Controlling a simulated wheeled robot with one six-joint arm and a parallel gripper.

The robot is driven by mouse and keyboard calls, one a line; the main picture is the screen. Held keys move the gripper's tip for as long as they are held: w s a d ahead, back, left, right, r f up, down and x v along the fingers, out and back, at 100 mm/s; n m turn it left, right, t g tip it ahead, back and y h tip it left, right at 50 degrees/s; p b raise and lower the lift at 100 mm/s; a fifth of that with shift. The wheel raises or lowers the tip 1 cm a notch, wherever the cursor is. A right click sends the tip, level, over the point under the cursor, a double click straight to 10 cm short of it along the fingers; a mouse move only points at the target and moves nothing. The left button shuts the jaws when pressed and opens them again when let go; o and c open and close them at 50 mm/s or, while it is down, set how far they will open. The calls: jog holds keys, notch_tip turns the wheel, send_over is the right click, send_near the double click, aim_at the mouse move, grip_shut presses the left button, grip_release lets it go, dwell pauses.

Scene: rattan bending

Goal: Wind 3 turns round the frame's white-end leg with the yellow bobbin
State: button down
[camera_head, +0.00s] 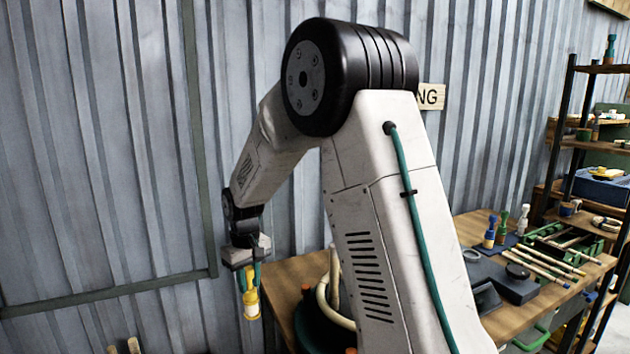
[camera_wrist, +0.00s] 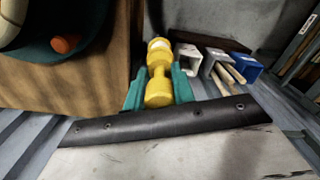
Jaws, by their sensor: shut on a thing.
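My gripper (camera_head: 250,278) hangs at the left of the head view, to the left of the wooden table. Its green fingers are shut on the yellow bobbin (camera_head: 251,303), which points downward below them. In the wrist view the yellow bobbin (camera_wrist: 158,92) sits between the green fingers, with a pale patch at its far end. A cream bent rattan piece (camera_head: 333,285) stands at the table's left end, partly hidden by my arm; part of it also shows in the wrist view (camera_wrist: 10,25). I cannot make out a white-end leg.
A dark green round holder (camera_wrist: 90,38) with an orange knob (camera_wrist: 65,43) stands on the wooden table (camera_wrist: 60,90). Other bobbins (camera_head: 503,228) and a shelf (camera_head: 585,140) are at the right.

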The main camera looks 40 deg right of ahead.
jog(key=s+d+r+n, duration=0.1)
jog(key=s+d+r, duration=0.3)
jog(key=r, duration=0.7)
jog(key=s+d+r, duration=0.1)
jog(key=s+r, duration=0.5)
jog(key=r, duration=0.5)
jog(key=s+d+r+n, duration=0.1)
jog(key=s+d+r, duration=0.3)
jog(key=r, duration=0.7)
notch_tip(320, 180, down, 16)
jog(key=s, duration=0.1)
jog(key=shift+a, duration=0.45)
